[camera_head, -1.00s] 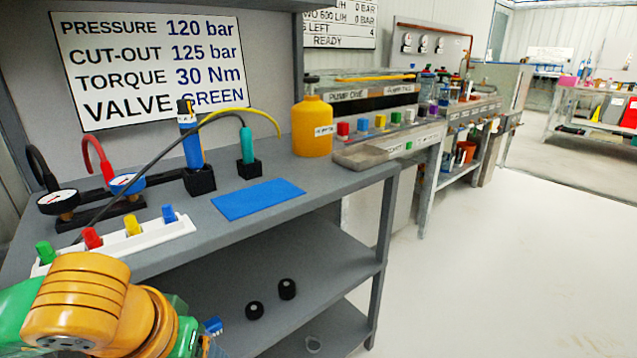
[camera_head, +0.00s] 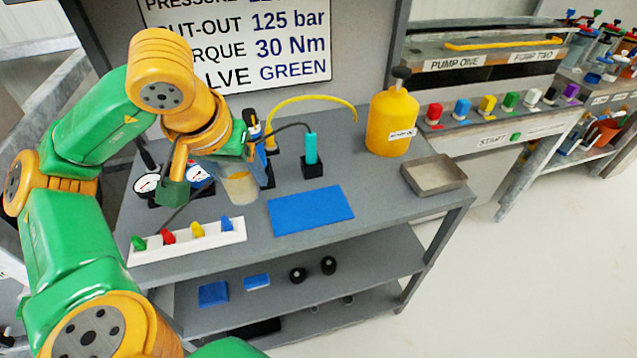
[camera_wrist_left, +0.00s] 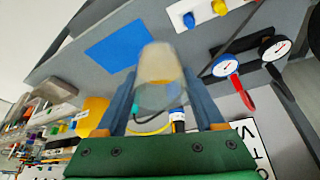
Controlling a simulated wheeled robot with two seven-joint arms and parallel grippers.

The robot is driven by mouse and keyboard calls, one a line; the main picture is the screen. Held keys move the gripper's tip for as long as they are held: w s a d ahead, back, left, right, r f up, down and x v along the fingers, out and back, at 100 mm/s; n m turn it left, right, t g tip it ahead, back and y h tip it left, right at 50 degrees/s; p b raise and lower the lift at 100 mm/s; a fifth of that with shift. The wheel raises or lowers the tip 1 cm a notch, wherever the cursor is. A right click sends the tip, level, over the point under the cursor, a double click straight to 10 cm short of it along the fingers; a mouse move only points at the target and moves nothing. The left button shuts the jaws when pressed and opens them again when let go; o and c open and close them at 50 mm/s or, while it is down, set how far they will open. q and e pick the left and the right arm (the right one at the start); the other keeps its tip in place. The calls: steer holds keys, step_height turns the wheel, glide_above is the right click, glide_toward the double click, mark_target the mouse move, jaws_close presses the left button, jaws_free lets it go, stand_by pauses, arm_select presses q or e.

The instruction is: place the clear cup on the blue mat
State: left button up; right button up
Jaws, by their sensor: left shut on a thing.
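The blue mat (camera_head: 310,209) lies flat and bare on the grey bench top, right of the white valve strip. My left gripper (camera_head: 205,180) is over the bench, left of the mat, and is shut on the clear cup (camera_head: 240,186). In the left wrist view the cup (camera_wrist_left: 160,78) sits between the two fingers, and the mat (camera_wrist_left: 120,46) shows beyond it, up and left. The cup looks see-through and slightly tinted; whether it touches the bench I cannot tell. My right gripper is not in view.
A white strip with coloured valves (camera_head: 188,240) lies at the front left. Gauges (camera_head: 147,183), a teal tool in a black block (camera_head: 312,158), a yellow bottle (camera_head: 391,122) and a metal tray (camera_head: 434,176) stand around the mat. Bench room right of the mat is clear.

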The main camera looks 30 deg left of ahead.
arm_select(q)
steer(key=w+d+f, duration=0.1)
steer(key=w+f, duration=0.2)
steer(key=w, duration=0.1)
steer(key=w+d+f, duration=0.2)
steer(key=w+f, duration=0.1)
steer(key=w+d+f, duration=0.1)
steer(key=w+f, duration=0.3)
steer(key=shift+w+d+b, duration=0.35)
steer(key=shift+d+b, duration=0.05)
step_height(320, 180, down, 2)
steer(key=shift+f, duration=0.5)
steer(key=o, duration=1.5)
steer(key=shift+r, duration=0.3)
steer(key=p+v, duration=0.2)
steer(key=v, duration=1)
